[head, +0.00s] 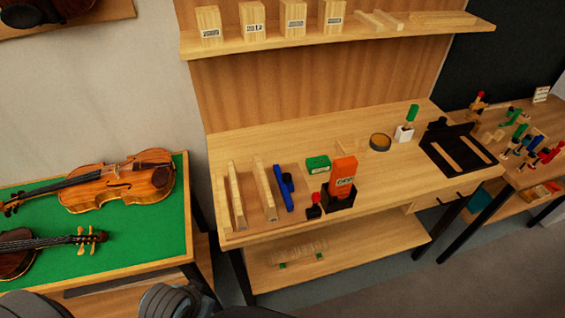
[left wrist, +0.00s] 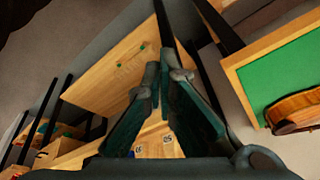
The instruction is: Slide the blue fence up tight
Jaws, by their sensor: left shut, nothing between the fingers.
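The blue fence (head: 282,194) is a narrow blue bar on the wooden bench, with a small dark blue knob piece (head: 288,182) against its right side. It lies to the right of a pale wooden strip (head: 264,190), with a visible gap between them. My left gripper (left wrist: 164,78) shows in the left wrist view with its fingertips together and nothing held. It is away from the fence, which I do not make out in that view. My right gripper is not in view.
More pale strips (head: 236,200) lie left. A green table with violins (head: 120,185) stands left of the bench (head: 235,150).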

